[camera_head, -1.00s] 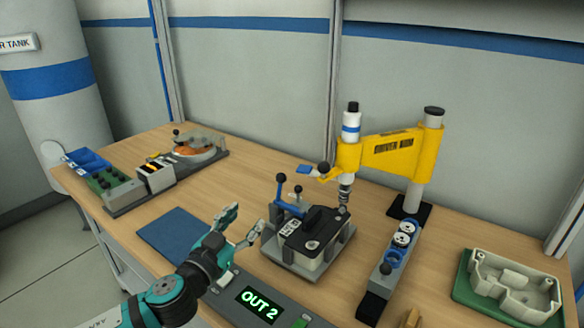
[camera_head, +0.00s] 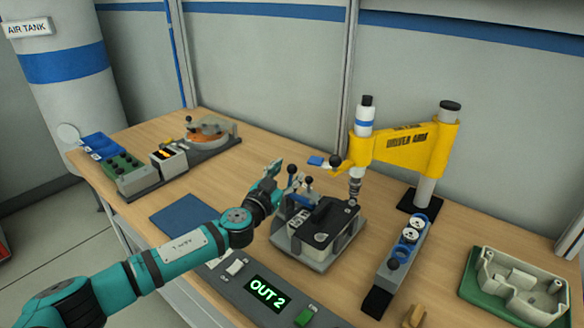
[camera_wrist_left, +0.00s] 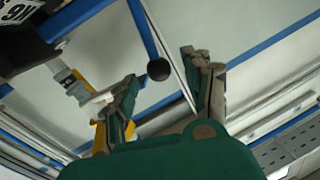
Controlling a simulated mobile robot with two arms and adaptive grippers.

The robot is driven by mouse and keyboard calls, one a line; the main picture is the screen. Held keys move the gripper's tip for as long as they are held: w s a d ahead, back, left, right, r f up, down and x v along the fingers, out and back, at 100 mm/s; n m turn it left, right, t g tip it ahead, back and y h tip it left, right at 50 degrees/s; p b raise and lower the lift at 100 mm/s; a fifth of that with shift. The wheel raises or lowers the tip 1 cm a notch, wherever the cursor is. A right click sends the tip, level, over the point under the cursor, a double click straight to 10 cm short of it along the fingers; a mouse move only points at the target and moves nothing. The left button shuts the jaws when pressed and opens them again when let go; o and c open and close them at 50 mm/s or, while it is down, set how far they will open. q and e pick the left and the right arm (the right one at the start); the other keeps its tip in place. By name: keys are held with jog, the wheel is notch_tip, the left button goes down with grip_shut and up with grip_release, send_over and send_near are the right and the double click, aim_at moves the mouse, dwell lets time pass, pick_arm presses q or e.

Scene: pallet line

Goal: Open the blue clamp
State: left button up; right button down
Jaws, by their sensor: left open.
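The blue clamp (camera_head: 301,199) stands on the left side of the grey fixture, its lever roughly upright with a black ball knob (camera_head: 292,168) on top. My left gripper (camera_head: 284,175) is at the lever, fingers apart. In the left wrist view the blue lever (camera_wrist_left: 141,25) and its black ball (camera_wrist_left: 158,70) appear between the two open fingers (camera_wrist_left: 165,90). I cannot tell whether either finger touches it. The gripper partly hides the lever in the head view. My right gripper is not in view.
A black-topped box (camera_head: 327,222) sits in the fixture, beside a second black-knobbed lever. The yellow driver arm (camera_head: 405,150) stands behind right.

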aim_at(289, 172)
pick_arm(q)
jog(key=shift+x, duration=1.55)
jog(key=shift+c, duration=0.4)
jog(key=c, duration=0.9)
grip_shut()
jog(key=shift+w+d+f, duration=0.1)
jog(key=shift+w+f, duration=0.05)
jog(key=shift+f, duration=0.05)
